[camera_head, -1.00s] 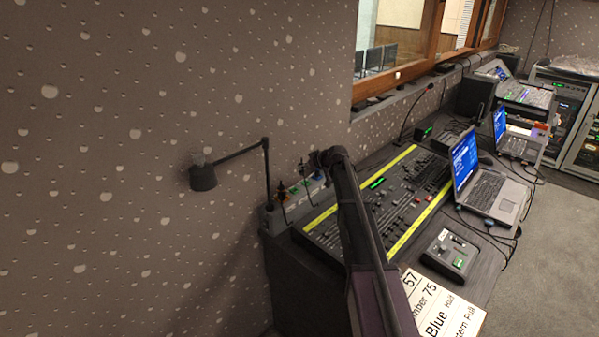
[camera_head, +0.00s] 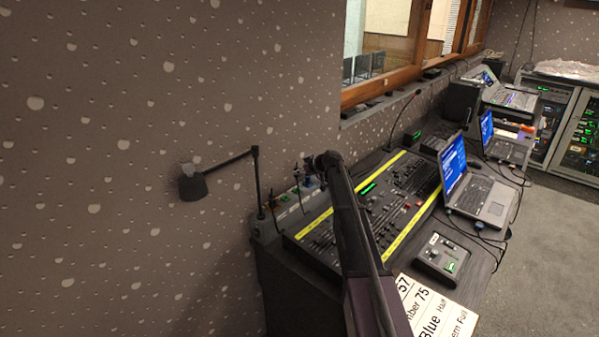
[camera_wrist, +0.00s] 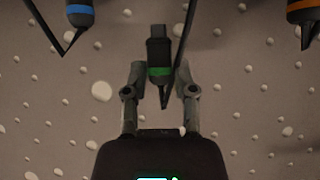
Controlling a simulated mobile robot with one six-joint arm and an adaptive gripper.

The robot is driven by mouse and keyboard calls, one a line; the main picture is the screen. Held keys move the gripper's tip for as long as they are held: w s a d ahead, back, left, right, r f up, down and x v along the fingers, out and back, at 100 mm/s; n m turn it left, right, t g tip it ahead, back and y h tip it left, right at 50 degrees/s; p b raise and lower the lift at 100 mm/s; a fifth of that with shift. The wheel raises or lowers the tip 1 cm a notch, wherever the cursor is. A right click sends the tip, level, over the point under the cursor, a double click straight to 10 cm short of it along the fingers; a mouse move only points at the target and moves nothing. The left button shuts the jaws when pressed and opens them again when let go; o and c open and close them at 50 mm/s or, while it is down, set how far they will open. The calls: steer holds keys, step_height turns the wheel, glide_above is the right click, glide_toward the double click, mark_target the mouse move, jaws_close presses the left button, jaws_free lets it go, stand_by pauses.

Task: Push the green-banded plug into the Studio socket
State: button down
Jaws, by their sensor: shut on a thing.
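In the wrist view my gripper (camera_wrist: 160,76) is shut on the green-banded plug (camera_wrist: 158,52), a dark plug with a green ring and a thin dark cable. The plug stands between the two fingers. A blue-banded plug (camera_wrist: 80,14) hangs at the top left and an orange-banded plug (camera_wrist: 302,14) at the top right, both apart from my gripper. In the head view my arm hides most of the gripper. A low strip with coloured patches (camera_head: 290,211) lies along the wall beside the mixer. No Studio label can be read, and I cannot pick out that socket.
A black lamp (camera_head: 194,186) reaches out from the wall side on a jointed arm. Laptops (camera_head: 454,165), a small control box (camera_head: 441,258) and a lettered card (camera_head: 434,309) lie to the right. Grey floor is clear there.

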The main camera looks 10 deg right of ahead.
steer(key=shift+f+b, duration=2)
steer(key=shift+f, duration=0.2)
steer(key=shift+f+b, duration=1.05)
stand_by(1.4)
steer(key=shift+s+f, duration=0.1)
stand_by(0.8)
steer(key=shift+c, duration=1.7)
jaws_free()
steer(key=shift+f, duration=0.1)
steer(key=shift+r, duration=0.25)
step_height(320, 180, up, 8)
steer(key=f+p, duration=0.1)
steer(key=p, duration=0.7)
steer(key=shift+s+a+f+b, duration=0.4)
steer(key=shift+s+a+b, duration=0.2)
steer(key=shift+a, duration=0.35)
steer(key=shift+s+a+f+b, duration=0.45)
steer(key=shift+s+a, duration=0.2)
steer(key=shift+a, duration=0.35)
steer(key=shift+s+a+f+b, duration=0.35)
steer(key=shift+s+a+b, duration=0.3)
steer(key=shift+a, duration=0.3)
